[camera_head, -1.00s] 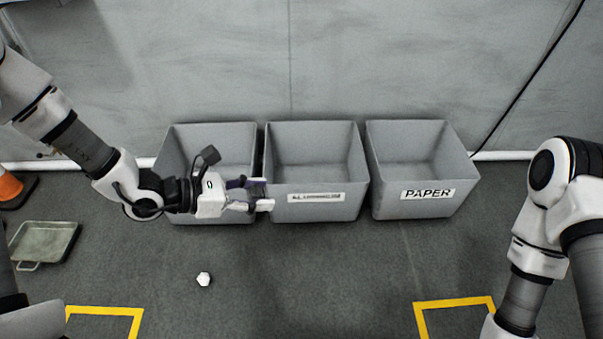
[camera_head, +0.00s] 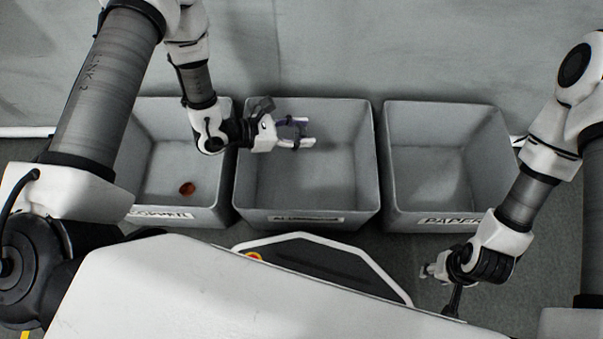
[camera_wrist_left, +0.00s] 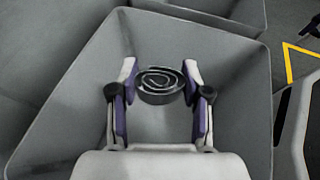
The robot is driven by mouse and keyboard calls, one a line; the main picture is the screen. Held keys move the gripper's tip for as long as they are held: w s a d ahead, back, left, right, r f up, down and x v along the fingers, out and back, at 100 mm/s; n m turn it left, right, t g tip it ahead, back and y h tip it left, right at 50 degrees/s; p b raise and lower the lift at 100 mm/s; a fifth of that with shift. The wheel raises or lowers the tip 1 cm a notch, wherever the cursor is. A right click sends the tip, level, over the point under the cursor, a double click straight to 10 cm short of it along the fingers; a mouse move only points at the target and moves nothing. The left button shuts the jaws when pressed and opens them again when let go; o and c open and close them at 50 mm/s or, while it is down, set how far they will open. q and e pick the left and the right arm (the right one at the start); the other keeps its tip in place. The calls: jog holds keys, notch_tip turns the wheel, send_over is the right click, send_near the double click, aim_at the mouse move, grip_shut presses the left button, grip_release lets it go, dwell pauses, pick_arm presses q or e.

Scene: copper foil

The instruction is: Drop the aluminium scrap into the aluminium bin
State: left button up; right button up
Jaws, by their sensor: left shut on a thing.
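The aluminium scrap (camera_wrist_left: 158,98) is a dark grey coiled strip. My left gripper (camera_head: 303,134) is shut on it; the left wrist view shows it between the two fingertips (camera_wrist_left: 160,80). The gripper and scrap are above the aluminium bin (camera_head: 303,202), the grey middle bin with a blurred label on its front. The bin's floor and walls also show around the gripper in the left wrist view (camera_wrist_left: 75,115). My right gripper (camera_head: 437,285) is low at the right, in front of the paper bin; its fingers are too small to judge.
The copper bin (camera_head: 160,140) stands on the left with a small copper-coloured piece (camera_head: 187,188) on its floor. The paper bin (camera_head: 440,150) stands on the right and looks empty. My own body fills the lower foreground.

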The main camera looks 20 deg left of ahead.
pick_arm(q)
notch_tip(320, 180, down, 5)
jog(key=b, duration=0.3)
jog(key=shift+f+b, duration=0.1)
jog(key=shift+b, duration=0.3)
jog(key=o, duration=0.9)
jog(key=shift+c, duration=0.2)
jog(key=shift+a, duration=0.1)
jog(key=v, duration=1.1)
jog(key=shift+s+a, duration=0.25)
